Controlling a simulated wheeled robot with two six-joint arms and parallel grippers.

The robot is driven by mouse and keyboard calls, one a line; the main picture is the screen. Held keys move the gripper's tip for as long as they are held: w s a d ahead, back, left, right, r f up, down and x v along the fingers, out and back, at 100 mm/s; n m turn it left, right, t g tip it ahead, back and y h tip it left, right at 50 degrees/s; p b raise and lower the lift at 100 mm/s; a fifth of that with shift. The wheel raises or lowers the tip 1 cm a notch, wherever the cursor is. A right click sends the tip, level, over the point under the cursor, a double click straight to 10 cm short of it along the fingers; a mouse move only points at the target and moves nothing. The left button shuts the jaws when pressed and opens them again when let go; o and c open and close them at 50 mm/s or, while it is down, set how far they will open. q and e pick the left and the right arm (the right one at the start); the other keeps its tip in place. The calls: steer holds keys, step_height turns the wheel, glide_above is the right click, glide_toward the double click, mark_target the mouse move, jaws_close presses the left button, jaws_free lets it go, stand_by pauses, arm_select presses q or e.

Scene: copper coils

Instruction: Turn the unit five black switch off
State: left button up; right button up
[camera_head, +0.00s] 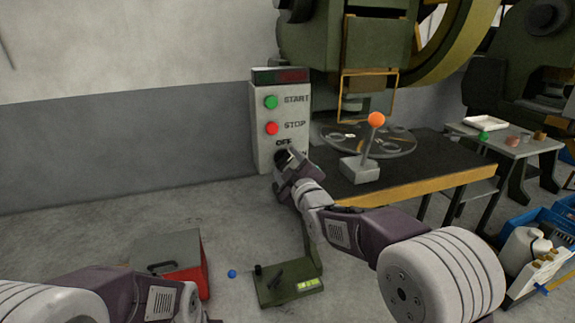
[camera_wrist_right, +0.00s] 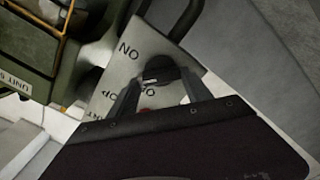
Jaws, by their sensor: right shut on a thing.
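The black switch (camera_wrist_right: 167,70) is a round knob on the light control box (camera_head: 263,130), below the green START button (camera_head: 270,102) and red STOP button (camera_head: 271,128). In the head view the gripper hides most of it, with the OFF label just above and part of ON to the right. My right gripper (camera_head: 286,163) reaches the box front. In the right wrist view its two fingers (camera_wrist_right: 160,82) are shut on the knob, one on each side. Which way the switch points is unclear. My left arm enters at bottom left; its gripper is out of frame.
A green press machine (camera_head: 335,45) stands behind a dark table (camera_head: 440,160) with an orange-topped lever (camera_head: 375,120). A red box (camera_head: 182,277), a blue ball (camera_head: 232,273) and a green pedal unit (camera_head: 285,283) are on the floor. A UNIT 5 label (camera_wrist_right: 14,82) shows in the wrist view.

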steer(key=n, duration=0.4)
steer(key=shift+f+n, duration=0.15)
steer(key=shift+n, duration=0.15)
steer(key=shift+a+n, duration=0.1)
steer(key=shift+n, duration=1.7)
steer(key=shift+f, duration=0.1)
steer(key=o, duration=1.4)
steer(key=shift+c, duration=0.2)
steer(key=shift+s, duration=0.1)
